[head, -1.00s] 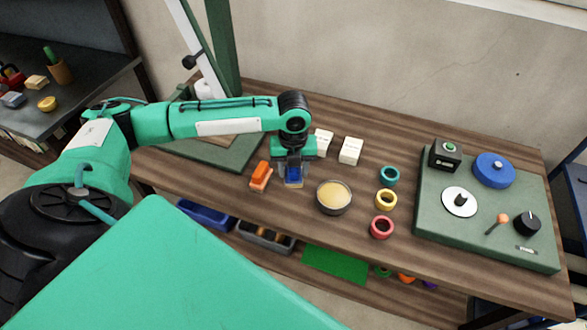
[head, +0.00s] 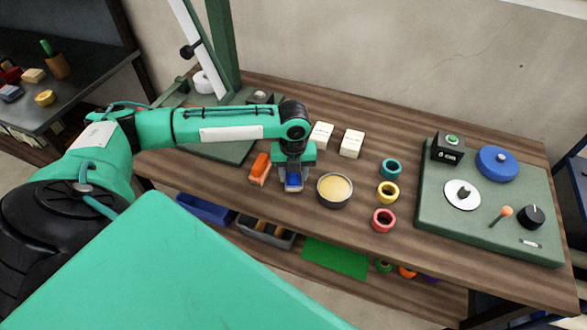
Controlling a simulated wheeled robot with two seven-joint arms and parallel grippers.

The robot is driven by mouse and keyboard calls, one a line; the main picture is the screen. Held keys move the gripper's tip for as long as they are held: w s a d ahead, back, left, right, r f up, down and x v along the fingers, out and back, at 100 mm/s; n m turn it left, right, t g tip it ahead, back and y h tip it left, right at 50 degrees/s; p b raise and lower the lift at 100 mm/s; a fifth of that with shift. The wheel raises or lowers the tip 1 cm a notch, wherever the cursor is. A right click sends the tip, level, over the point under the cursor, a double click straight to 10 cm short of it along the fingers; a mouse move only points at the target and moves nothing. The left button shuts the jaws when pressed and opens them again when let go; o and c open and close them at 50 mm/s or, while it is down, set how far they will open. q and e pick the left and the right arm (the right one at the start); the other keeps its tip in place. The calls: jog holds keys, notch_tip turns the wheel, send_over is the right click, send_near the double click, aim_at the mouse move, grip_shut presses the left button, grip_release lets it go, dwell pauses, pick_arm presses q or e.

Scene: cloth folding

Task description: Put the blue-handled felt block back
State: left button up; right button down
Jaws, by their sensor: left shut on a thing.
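The blue-handled felt block (head: 293,182) is near the front edge of the wooden table, in the jaws of my left gripper (head: 292,178). The gripper points down and is shut on its blue handle. The block's underside is hard to see, so I cannot tell whether it touches the table. An orange-handled block (head: 260,168) lies just left of the gripper. My right gripper is not in view.
A round tin with yellowish contents (head: 335,189) stands close to the right of the gripper. Two white blocks (head: 351,143) lie behind it. Teal, yellow (head: 387,193) and red rings lie further right, beside a green control panel (head: 480,225).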

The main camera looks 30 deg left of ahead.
pick_arm(q)
jog(key=shift+f, duration=0.45)
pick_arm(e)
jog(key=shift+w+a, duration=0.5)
pick_arm(q)
jog(key=shift+f, duration=0.1)
